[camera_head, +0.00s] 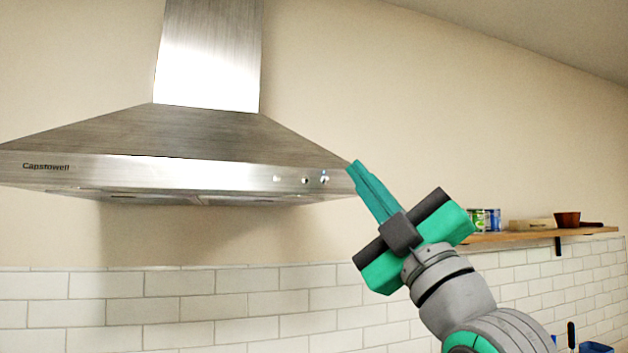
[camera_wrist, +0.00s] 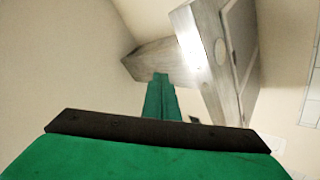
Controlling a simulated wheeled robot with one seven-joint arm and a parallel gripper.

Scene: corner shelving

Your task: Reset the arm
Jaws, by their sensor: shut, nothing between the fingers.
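My gripper (camera_head: 356,166) is raised in front of the wall in the head view, its green fingers pointing up and to the left. The fingers are shut together with nothing between them. The fingertips appear beside the right end of the steel range hood (camera_head: 190,170); I cannot tell whether they touch it. In the wrist view the shut fingers (camera_wrist: 161,78) point toward the hood (camera_wrist: 205,60), which shows tilted behind them. My arm comes up from the lower right of the head view.
A wooden shelf (camera_head: 540,235) on the right wall holds several cans (camera_head: 485,219) and a brown bowl (camera_head: 567,219). Blue items (camera_head: 596,347) show at the lower right edge. White tiles (camera_head: 180,307) cover the lower wall. The wall above the shelf is bare.

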